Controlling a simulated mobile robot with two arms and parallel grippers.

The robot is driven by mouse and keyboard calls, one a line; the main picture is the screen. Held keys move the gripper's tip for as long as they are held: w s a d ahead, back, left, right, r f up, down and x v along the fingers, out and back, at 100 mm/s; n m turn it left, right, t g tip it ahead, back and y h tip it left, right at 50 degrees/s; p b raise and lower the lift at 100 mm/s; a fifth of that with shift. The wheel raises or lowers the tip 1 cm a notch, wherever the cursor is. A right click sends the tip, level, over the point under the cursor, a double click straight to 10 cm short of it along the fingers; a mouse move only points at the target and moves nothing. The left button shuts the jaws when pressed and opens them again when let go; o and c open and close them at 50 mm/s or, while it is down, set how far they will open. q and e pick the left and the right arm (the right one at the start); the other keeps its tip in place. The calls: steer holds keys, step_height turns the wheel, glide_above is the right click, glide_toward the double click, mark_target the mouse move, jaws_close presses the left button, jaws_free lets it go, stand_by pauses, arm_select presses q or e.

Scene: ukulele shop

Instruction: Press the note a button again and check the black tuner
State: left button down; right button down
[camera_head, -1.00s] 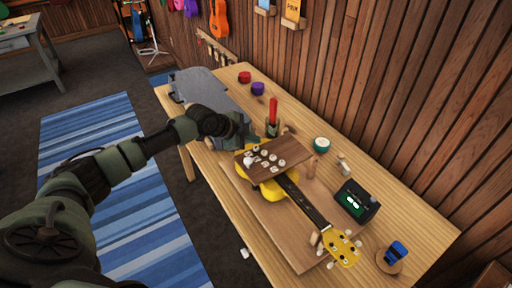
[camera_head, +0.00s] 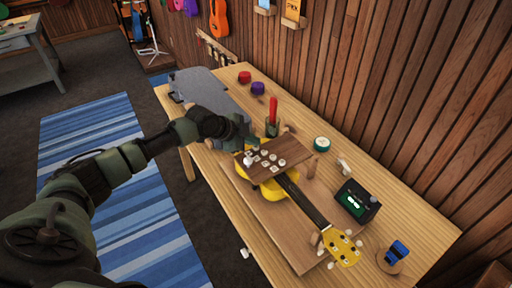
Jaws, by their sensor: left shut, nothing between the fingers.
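A wooden board with several white note buttons (camera_head: 281,161) lies over the body of a yellow ukulele (camera_head: 276,190). My left gripper (camera_head: 250,150) is shut and empty at the board's left end, by the left-most buttons. I cannot tell whether it touches a button, and the button letters are too small to read. The black tuner (camera_head: 357,200) stands on the table to the right of the ukulele's neck, with a lit green-white display (camera_head: 352,204) too small to read. My right gripper is not in view.
The wooden table (camera_head: 420,232) also holds a red cup-like item (camera_head: 244,77), a purple one (camera_head: 257,88), a red upright tool (camera_head: 273,110), a teal-sided round tin (camera_head: 321,143) and a blue item on a round stand (camera_head: 397,250). A grey case (camera_head: 201,85) lies at the far end.

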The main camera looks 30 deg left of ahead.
mark_target(253, 148)
arm_select(q)
steer(key=shift+f+b, duration=0.4)
steer(key=shift+f, duration=0.15)
stand_by(0.5)
stand_by(0.4)
steer(key=shift+r+p, duration=0.75)
steer(key=shift+r, duration=0.25)
step_height(253, 148, up, 5)
steer(key=p, duration=0.4)
stand_by(0.4)
